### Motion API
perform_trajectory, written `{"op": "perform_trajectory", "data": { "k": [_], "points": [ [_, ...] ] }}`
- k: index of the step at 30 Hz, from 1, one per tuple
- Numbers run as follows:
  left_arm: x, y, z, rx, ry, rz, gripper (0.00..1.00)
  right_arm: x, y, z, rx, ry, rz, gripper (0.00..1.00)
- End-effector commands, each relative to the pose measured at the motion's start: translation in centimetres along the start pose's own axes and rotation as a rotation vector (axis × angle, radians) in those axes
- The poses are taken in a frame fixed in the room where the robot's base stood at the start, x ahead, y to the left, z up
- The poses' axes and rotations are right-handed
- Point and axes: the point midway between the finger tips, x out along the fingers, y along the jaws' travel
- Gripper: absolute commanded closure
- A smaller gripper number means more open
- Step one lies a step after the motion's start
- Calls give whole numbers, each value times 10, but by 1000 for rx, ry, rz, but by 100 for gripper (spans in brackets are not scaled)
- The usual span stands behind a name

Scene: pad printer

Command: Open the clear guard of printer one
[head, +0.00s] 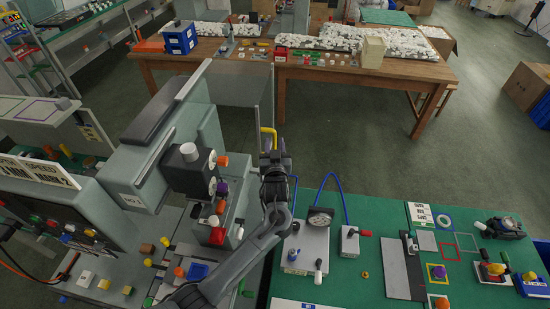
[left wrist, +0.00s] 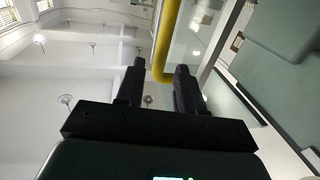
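The printer (head: 185,150) is a grey-green machine at the left of the head view. Its clear guard (head: 238,88) is a see-through panel in a thin frame on the machine's far right side. A yellow handle (head: 268,131) is on the guard's right side. My left gripper (head: 273,158) is just below the handle, pointing up towards it. In the left wrist view, the yellow handle (left wrist: 166,40) comes down between the fingertips of my left gripper (left wrist: 160,75). The two fingers stand apart, and I see no clear grip on the handle. My right gripper is not in view.
A green worktable (head: 385,215) with fixtures and small parts lies to the right. A control box (head: 60,205) stands at the left, with loose coloured blocks in front. A wooden table (head: 300,70) stands at the back, with open floor between it and the green table.

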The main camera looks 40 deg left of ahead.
Motion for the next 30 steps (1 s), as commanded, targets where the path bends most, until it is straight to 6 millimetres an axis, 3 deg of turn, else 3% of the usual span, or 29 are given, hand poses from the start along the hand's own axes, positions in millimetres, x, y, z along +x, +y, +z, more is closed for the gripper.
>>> {"op": "perform_trajectory", "data": {
  "k": [6,12,30],
  "points": [
    [-38,0,1,-3,-2,0,63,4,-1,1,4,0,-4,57],
    [-58,0,1,-2,-1,-1,63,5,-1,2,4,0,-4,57],
    [-64,-1,2,1,-3,-2,63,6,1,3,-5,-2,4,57]
  ]
}}
